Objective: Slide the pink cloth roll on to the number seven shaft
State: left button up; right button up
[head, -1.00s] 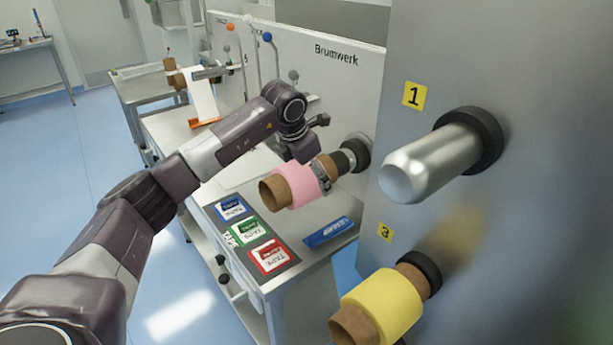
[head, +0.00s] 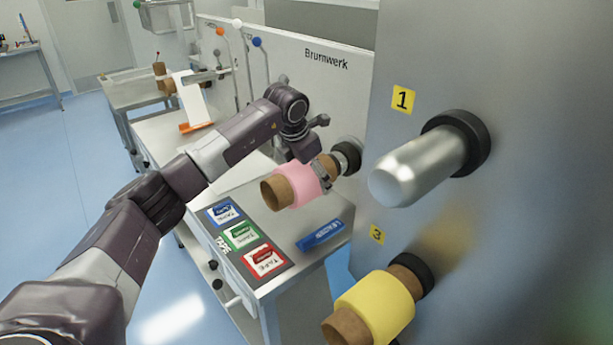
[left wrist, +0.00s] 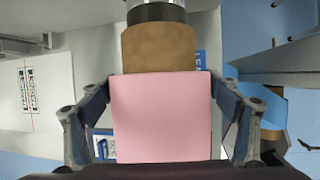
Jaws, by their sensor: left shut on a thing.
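The pink cloth roll (head: 297,187) on its brown core is held level at the middle of the head view. It also fills the middle of the left wrist view (left wrist: 160,117). My left gripper (head: 322,174) is shut on it, with one finger on each side in the left wrist view (left wrist: 161,135). No number seven label is visible. My right gripper is out of view.
A bare metal shaft (head: 420,170) beside label 1 sticks out at right. A yellow roll (head: 375,305) sits on the shaft by label 3 below. A bench (head: 310,210) with tape cards and a blue packet lies under the pink roll. Open floor is at left.

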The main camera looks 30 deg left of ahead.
pick_arm(q)
jog(key=shift+w+d, duration=0.25)
jog(key=shift+w, duration=0.3)
jog(key=shift+w+d, duration=0.2)
jog(key=shift+w, duration=0.3)
jog(key=shift+r, duration=0.1)
jog(key=shift+w+d+p, duration=0.15)
jog(key=shift+w+d, duration=0.15)
jog(key=shift+w, duration=0.5)
jog(key=shift+w+d+p, duration=0.15)
jog(key=shift+w+d, duration=0.15)
jog(key=shift+w, duration=0.45)
jog(key=o, duration=1.7)
jog(key=shift+s, duration=0.1)
jog(key=shift+c, duration=0.2)
